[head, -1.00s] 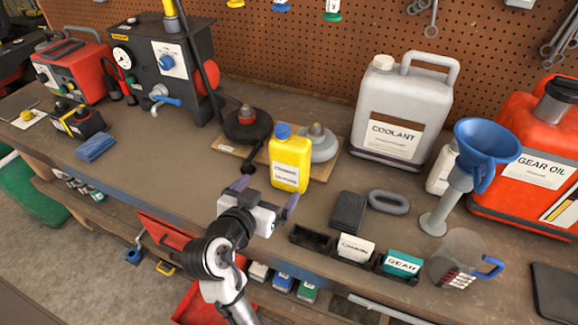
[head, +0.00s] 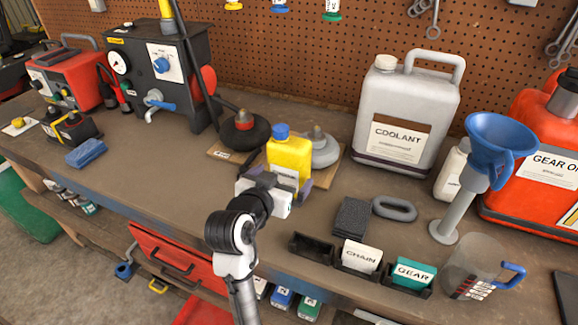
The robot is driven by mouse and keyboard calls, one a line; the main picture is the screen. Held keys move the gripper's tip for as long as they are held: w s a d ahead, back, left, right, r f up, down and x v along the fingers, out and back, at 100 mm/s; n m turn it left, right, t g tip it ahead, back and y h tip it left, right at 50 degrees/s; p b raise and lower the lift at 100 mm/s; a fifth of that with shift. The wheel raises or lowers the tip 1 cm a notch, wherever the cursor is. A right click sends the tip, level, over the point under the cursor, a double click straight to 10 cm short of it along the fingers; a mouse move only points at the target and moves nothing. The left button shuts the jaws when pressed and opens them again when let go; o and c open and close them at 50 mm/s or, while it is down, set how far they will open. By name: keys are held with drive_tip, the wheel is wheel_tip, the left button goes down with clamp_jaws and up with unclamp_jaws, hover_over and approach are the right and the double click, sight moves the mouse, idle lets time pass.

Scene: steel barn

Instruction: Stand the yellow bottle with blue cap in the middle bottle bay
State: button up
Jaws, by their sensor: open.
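The yellow bottle with blue cap (head: 288,156) stands upright on the bench, in front of a wooden board. My gripper (head: 280,180) is open at the bottle's near side, its fingers at the left and right of the lower body. The gripper hides the bottle's base and part of its white label; I cannot tell whether the fingers touch it. A black three-part holder (head: 312,247) lies near the bench's front edge. Its left part looks empty, the middle holds a white CHAIN item (head: 361,257) and the right a teal GEAR item (head: 413,272). No bay is clearly marked for bottles.
The wooden board (head: 222,152) carries a black and a grey round piece behind the bottle. A dark block (head: 351,216) and grey ring (head: 394,208) lie to its right. A coolant jug (head: 407,115), blue funnel (head: 497,145) and clear jug (head: 470,265) stand farther right.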

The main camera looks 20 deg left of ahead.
sight(284, 175)
drive_tip(key=p+x, duration=0.2)
drive_tip(key=x, duration=0.2)
drive_tip(key=shift+w, duration=0.25)
drive_tip(key=shift+w+f, duration=0.15)
drive_tip(key=shift+w, duration=0.15)
drive_tip(key=shift+c, duration=0.3)
drive_tip(key=c, duration=1.4)
